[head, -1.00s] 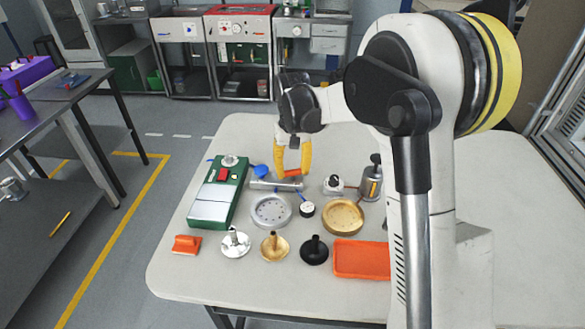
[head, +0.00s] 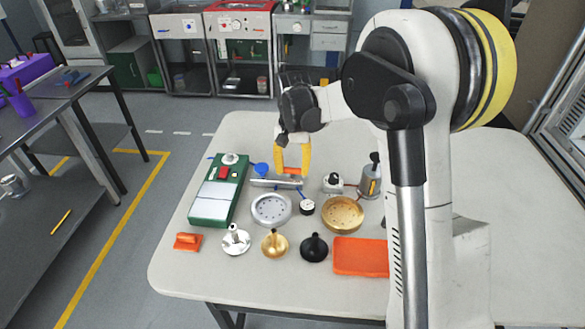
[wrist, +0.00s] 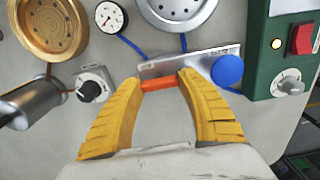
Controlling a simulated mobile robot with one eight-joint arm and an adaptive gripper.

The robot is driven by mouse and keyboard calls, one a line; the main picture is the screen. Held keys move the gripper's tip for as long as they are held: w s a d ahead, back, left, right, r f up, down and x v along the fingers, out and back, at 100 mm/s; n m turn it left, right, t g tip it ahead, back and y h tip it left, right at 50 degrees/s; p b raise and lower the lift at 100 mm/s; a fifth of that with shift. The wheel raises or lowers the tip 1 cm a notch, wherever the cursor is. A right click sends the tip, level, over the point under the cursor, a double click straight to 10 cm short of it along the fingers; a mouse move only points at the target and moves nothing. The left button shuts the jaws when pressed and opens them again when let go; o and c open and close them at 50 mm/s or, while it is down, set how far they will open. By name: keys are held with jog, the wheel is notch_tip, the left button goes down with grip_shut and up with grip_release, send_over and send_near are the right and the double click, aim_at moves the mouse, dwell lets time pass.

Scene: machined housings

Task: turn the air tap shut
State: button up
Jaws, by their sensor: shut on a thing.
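The air tap's orange handle (wrist: 159,84) lies between my yellow fingertips in the wrist view, roughly parallel to the silver bar (wrist: 158,69) just behind it. My gripper (wrist: 160,81) is shut on this handle, with one fingertip at each end. In the head view my gripper (head: 292,172) points down at the handle near the back of the table. The silver bar (head: 268,183) shows beneath the fingers. Blue hoses run by the bar, and a blue disc (wrist: 228,70) sits at its end. The handle's joint to the bar is partly hidden.
A green box with a red switch (head: 224,173) stands left. A silver round housing (head: 271,209), a gauge (head: 307,207) and a brass housing (head: 343,214) lie in front. A black knob unit (head: 333,183) and metal cylinder (head: 370,184) are right. Several flanged parts and an orange tray (head: 361,257) are nearer.

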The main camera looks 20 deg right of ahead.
aim_at(293, 168)
jog(key=o, duration=1.2)
jog(key=shift+c, duration=0.2)
notch_tip(293, 168, up, 12)
jog(key=s+r+n+t+b, duration=0.1)
jog(key=s+r+n+t, duration=0.25)
jog(key=s, duration=1.15)
jog(key=s+f+n+t, duration=0.1)
jog(key=s+f+t, duration=0.2)
jog(key=s+f, duration=0.3)
jog(key=s, duration=0.4)
jog(key=shift+s+t+b, duration=0.35)
jog(key=shift+b, duration=0.05)
